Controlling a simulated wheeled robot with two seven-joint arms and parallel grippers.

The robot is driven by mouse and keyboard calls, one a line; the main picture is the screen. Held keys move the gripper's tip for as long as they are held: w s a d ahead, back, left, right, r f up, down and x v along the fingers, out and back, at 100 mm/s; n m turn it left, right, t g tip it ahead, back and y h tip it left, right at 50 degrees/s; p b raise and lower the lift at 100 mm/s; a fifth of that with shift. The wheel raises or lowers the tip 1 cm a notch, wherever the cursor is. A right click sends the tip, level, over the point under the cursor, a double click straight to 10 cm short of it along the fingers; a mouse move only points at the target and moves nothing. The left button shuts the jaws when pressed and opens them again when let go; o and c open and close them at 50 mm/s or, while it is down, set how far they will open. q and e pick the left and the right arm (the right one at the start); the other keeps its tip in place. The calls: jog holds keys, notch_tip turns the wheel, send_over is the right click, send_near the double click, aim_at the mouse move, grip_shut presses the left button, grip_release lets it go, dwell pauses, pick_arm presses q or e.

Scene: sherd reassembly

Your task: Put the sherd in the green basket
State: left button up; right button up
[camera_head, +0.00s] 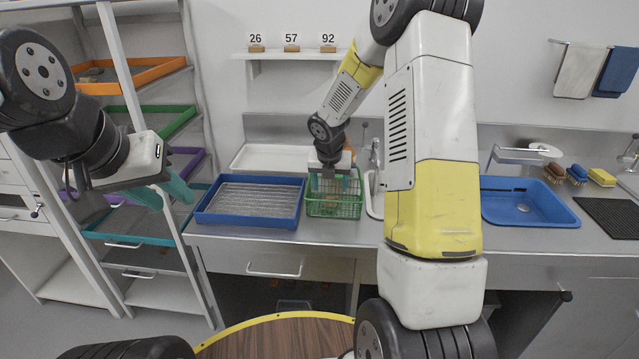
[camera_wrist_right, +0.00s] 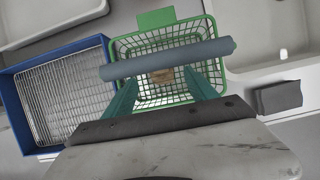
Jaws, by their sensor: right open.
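The green basket (camera_head: 333,207) is a wire basket on the steel counter, just right of the blue tray. My right gripper (camera_head: 332,183) is above it, pointing down, with its jaws open. In the right wrist view, the teal fingers of this gripper (camera_wrist_right: 161,92) stand apart over the green basket (camera_wrist_right: 143,100). A small brown piece, which looks like the sherd (camera_wrist_right: 160,76), shows inside the basket between the fingers, partly covered by a blue-grey bar. My left gripper (camera_head: 172,190) hangs by the shelf rack, away from the basket; its jaw opening is unclear.
A blue tray (camera_head: 204,216) with a ribbed insert stands left of the basket. A white tray (camera_head: 262,157) lies behind. A blue basin (camera_head: 530,205) stands right. A blue-grey bar (camera_wrist_right: 190,55), unidentified, crosses the wrist view over the basket. A faucet (camera_head: 376,152) stands close right.

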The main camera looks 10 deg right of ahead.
jog(key=s+r+m, duration=1.5)
jog(key=r, duration=0.3)
jog(key=s+a+r+m+t+y, duration=0.1)
jog(key=s+a+r+m, duration=0.1)
jog(key=s+m, duration=0.6)
jog(key=s+a+r+m+t+y, duration=0.1)
jog(key=s+a+r+m+y, duration=0.1)
jog(key=s+m, duration=0.6)
jog(key=shift+r+m, duration=0.15)
jog(key=shift+m, duration=0.35)
